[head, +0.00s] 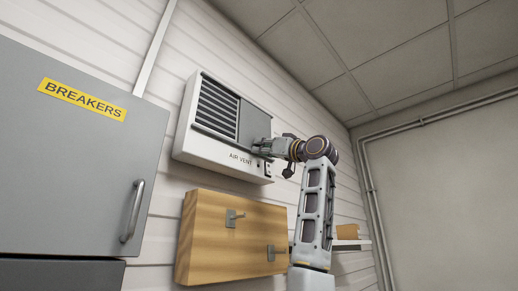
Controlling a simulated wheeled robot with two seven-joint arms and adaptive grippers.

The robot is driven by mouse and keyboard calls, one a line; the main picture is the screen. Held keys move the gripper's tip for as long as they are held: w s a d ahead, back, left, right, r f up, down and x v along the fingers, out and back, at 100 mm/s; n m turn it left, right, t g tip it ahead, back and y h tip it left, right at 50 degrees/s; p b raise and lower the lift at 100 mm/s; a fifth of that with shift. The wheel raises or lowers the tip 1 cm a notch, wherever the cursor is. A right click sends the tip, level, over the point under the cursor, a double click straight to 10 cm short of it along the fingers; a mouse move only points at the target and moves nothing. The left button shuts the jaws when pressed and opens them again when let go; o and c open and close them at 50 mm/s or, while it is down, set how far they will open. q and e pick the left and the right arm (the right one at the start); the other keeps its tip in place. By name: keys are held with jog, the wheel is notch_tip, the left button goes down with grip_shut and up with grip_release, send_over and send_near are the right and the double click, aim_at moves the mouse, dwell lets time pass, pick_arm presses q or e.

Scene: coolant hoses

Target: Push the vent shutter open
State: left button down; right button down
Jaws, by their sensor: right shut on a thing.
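The air vent (185,141) is a white box high on the wall, labelled AIR VENT. Dark louvres (215,108) show in the left part of its opening. The vent shutter (254,122), a plain grey plate, covers the right part. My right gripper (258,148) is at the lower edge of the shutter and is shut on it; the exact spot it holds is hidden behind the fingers. My left gripper is not in view.
A grey breaker cabinet (70,165) with a handle (132,211) stands at the left. A wooden board (215,245) with metal hooks hangs below the vent. A small shelf (350,243) with a brown box (348,231) is behind my right arm.

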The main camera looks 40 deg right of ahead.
jog(key=shift+s+d+r, duration=0.1)
jog(key=shift+r, duration=0.05)
jog(key=c, duration=1.7)
grip_release()
jog(key=o, duration=0.3)
jog(key=shift+d, duration=0.25)
jog(key=shift+o, duration=0.2)
jog(key=shift+a, duration=0.2)
jog(key=v, duration=1.2)
jog(key=shift+d, duration=0.1)
jog(key=shift+f, duration=0.2)
